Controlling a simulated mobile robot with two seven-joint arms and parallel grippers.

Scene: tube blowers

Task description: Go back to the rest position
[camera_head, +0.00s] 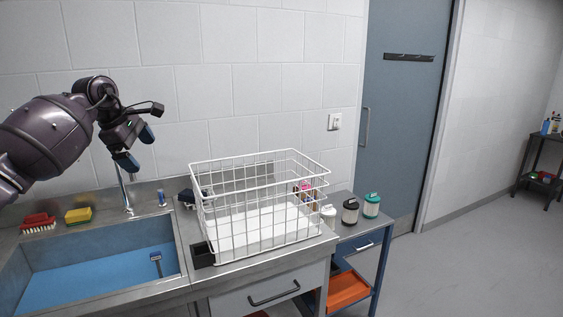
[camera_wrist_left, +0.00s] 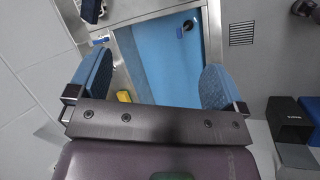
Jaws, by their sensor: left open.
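My left gripper (camera_head: 136,147) is raised above the back of the sink, near the tiled wall, at the left of the head view. Its two blue-padded fingers are apart, with nothing between them. The left wrist view shows the same gripper (camera_wrist_left: 158,88) open, with the blue sink basin (camera_wrist_left: 165,60) below it. The basin also shows in the head view (camera_head: 90,275). My right gripper is not in either view.
A white wire basket (camera_head: 262,225) stands on the counter right of the sink. The faucet (camera_head: 124,190) rises below my left gripper. A red brush (camera_head: 38,222) and a yellow sponge (camera_head: 78,215) lie behind the sink. Several canisters (camera_head: 350,212) stand on a side cart.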

